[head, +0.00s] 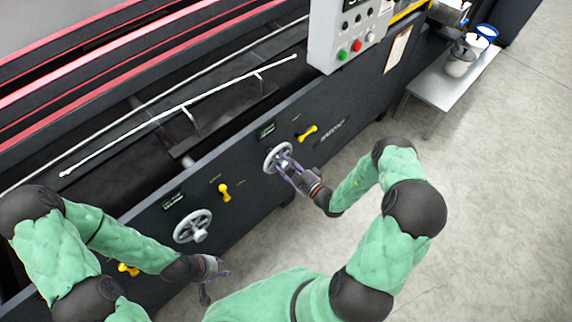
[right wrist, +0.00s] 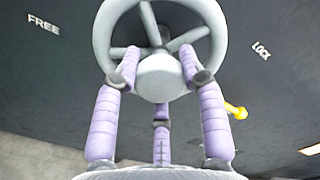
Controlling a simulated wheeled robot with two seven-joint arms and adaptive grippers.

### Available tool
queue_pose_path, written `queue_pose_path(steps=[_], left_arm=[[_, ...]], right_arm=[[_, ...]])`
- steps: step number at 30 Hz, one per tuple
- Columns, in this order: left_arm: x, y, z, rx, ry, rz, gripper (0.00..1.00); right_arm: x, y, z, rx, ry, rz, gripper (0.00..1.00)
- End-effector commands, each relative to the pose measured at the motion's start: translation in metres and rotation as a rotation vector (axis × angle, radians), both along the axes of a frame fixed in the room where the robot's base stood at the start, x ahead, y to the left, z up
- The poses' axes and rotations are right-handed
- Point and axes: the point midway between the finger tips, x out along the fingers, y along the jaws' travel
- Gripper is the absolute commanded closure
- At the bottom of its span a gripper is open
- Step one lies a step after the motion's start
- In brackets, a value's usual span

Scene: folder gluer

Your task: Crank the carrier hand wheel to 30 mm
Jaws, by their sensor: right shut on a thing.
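A grey spoked hand wheel (head: 277,157) is mounted on the dark front panel of the machine, right of centre in the head view. In the right wrist view the same wheel (right wrist: 158,14) fills the upper middle. My right gripper (head: 291,168) is at this wheel. Small dark displays sit above both wheels, unreadable here.
Yellow lock levers (head: 307,132) and (head: 224,192) stand beside the wheels. The right wrist view shows FREE and LOCK lettering. A grey control box (head: 345,40) with buttons is above. A side table (head: 450,80) holds pots at upper right. The floor at right is clear.

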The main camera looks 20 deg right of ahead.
Motion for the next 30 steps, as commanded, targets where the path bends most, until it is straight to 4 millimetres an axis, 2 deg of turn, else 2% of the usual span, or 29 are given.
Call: queue_pose_path(steps=[12,30], left_arm=[[0.0001,0.0,0.0027,0.0,0.0,0.0,0.6],[0.0,0.0001,0.0032,0.0,0.0,0.0,0.6]], right_arm=[[-0.0003,-0.003,-0.0026,-0.212,-0.067,-0.008,1.0],[0.0004,-0.0042,-0.0021,-0.256,-0.084,-0.01,1.0]])
